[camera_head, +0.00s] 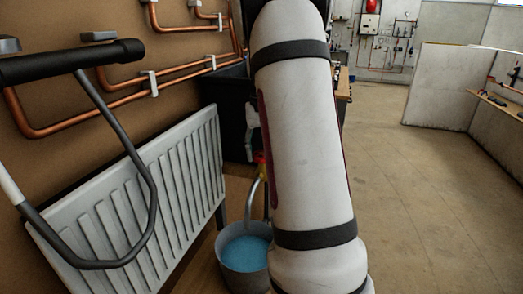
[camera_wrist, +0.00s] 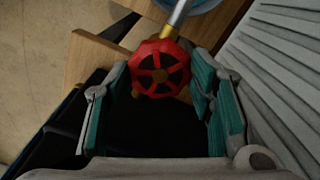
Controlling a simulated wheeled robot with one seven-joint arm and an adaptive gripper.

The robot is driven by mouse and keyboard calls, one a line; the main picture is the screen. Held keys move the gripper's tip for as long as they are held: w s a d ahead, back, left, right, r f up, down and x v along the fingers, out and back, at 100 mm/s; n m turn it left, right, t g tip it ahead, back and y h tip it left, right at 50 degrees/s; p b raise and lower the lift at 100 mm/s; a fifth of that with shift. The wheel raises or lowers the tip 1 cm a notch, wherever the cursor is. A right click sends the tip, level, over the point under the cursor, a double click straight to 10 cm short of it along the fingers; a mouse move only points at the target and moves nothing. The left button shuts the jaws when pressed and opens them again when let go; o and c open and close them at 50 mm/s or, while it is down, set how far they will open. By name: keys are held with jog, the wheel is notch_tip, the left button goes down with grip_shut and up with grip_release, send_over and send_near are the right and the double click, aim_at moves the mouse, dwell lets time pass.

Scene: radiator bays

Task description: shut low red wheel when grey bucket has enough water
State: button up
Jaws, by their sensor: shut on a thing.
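The grey bucket (camera_head: 230,279) stands on the floor beside the radiator. Blue water (camera_head: 246,252) fills it to a little below the rim, and a grey spout (camera_head: 249,203) curves down into it. Part of the bucket and its water shows at the top of the wrist view (camera_wrist: 207,5). The red wheel (camera_wrist: 159,47) is round and spoked, on a valve with a metal pipe (camera_wrist: 180,14) leading toward the bucket. My gripper (camera_wrist: 160,70) has its teal-padded fingers on either side of the wheel, shut on it. In the head view my arm hides most of the gripper.
A white radiator (camera_head: 140,205) leans close on the left, with copper pipes (camera_head: 120,97) on the brown wall above. A dark bin (camera_head: 226,112) stands behind. Open floor (camera_head: 425,200) lies to the right, before a low grey partition (camera_head: 440,90).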

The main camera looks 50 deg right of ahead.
jog(key=o, duration=1.2)
jog(key=shift+c, duration=0.2)
notch_tip(320, 180, up, 12)
